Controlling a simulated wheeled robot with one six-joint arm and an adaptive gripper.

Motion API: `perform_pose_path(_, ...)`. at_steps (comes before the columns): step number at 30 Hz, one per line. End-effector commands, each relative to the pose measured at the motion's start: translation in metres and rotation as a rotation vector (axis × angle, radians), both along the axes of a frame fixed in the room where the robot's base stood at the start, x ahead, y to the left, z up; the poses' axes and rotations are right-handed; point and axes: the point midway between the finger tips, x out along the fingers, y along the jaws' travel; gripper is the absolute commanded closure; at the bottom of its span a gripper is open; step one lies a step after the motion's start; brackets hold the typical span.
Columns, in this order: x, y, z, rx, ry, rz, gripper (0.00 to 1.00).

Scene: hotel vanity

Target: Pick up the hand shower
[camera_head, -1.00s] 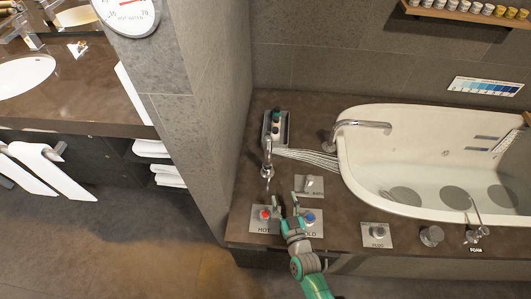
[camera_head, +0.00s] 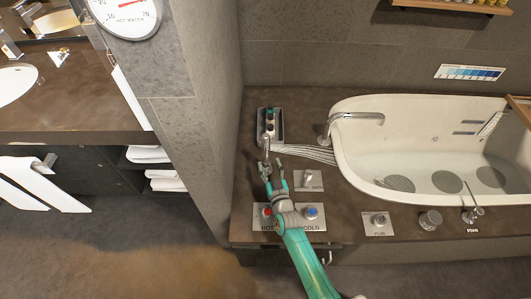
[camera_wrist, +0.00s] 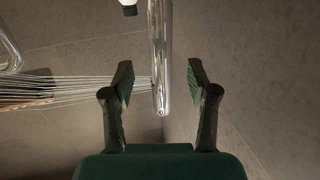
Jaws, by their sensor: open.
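The hand shower (camera_head: 267,146) is a slim chrome piece standing near the wall corner of the brown ledge, beside the small bottle tray. In the wrist view its chrome handle (camera_wrist: 160,60) runs down from the top edge, and its rounded end lies between the two fingertips in the picture. My gripper (camera_head: 272,167) is open and empty just in front of the hand shower. In the wrist view the gripper (camera_wrist: 160,82) has a finger on each side of the handle, with visible gaps. The hand shower's upper end is cut off there.
A small tray (camera_head: 281,126) with bottles stands behind the hand shower. Thin pale strands (camera_head: 308,152) run right towards the filled bathtub (camera_head: 348,165). The hot and cold control plate (camera_head: 322,222) lies under my arm. A grey wall (camera_head: 205,110) rises close on the left.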

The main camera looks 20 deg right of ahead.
Motion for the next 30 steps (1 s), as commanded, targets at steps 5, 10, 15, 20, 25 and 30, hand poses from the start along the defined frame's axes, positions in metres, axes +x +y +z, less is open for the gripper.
perform_pose_path(5, 0.01, -0.001, 0.001, 0.0, -0.001, 0.0, 0.42)
perform_pose_path(10, 0.033, -0.001, 0.002, 0.0, 0.0, -0.001, 0.42)
perform_pose_path(15, 0.051, -0.002, 0.002, 0.0, 0.0, -0.001, 0.42)
perform_pose_path(20, 0.056, -0.002, 0.002, 0.0, 0.001, -0.001, 0.42)
perform_pose_path(25, 0.056, -0.002, 0.002, 0.0, 0.001, -0.001, 0.42)
perform_pose_path(30, 0.056, -0.002, 0.002, 0.0, 0.001, 0.0, 0.82)
